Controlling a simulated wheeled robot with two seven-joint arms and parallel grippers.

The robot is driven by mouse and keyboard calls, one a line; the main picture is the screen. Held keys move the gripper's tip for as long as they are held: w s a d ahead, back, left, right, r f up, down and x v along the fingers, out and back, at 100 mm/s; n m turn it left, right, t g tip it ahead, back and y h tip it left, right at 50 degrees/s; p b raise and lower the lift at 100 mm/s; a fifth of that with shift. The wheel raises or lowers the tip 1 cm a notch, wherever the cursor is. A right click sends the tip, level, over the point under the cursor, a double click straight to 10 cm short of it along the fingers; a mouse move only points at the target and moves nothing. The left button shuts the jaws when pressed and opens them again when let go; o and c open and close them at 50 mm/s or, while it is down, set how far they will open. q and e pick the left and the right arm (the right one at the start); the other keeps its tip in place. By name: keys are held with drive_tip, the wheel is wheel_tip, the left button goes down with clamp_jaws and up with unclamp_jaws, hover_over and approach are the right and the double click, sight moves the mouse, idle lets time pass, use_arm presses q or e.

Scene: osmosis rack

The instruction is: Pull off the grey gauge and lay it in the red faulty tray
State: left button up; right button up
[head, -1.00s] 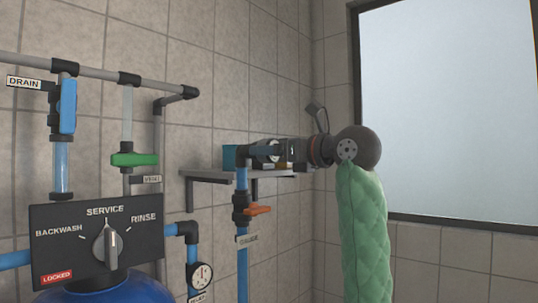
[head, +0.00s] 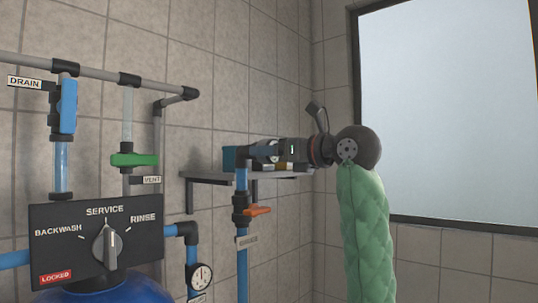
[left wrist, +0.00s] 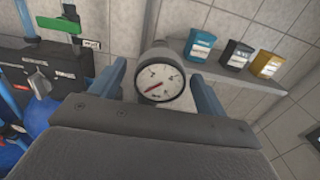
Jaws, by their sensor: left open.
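The grey gauge (left wrist: 160,78) shows in the left wrist view with a round white face, a red needle and a grey body. It also shows small in the head view (head: 273,151), in front of the shelf. My left gripper (left wrist: 163,85) is open, with one blue finger on each side of the gauge. Gaps show between the fingers and the gauge, so it is not gripped. In the head view the left gripper (head: 262,151) reaches in from the right on an arm with a green sleeve. The red faulty tray and my right gripper are not in view.
A wall shelf (head: 205,176) holds a blue box (left wrist: 201,45), a black box (left wrist: 236,55) and a yellow box (left wrist: 267,65). A valve with an orange handle (head: 257,211) is on the blue pipe below. Another gauge (head: 201,277) and the control panel (head: 100,240) are at left.

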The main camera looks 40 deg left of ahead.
use_arm(q)
drive_tip(key=c, duration=1.3)
drive_tip(key=shift+s+d+b, duration=0.2)
drive_tip(key=shift+d+b, duration=0.5)
drive_tip(key=shift+d, duration=2.2)
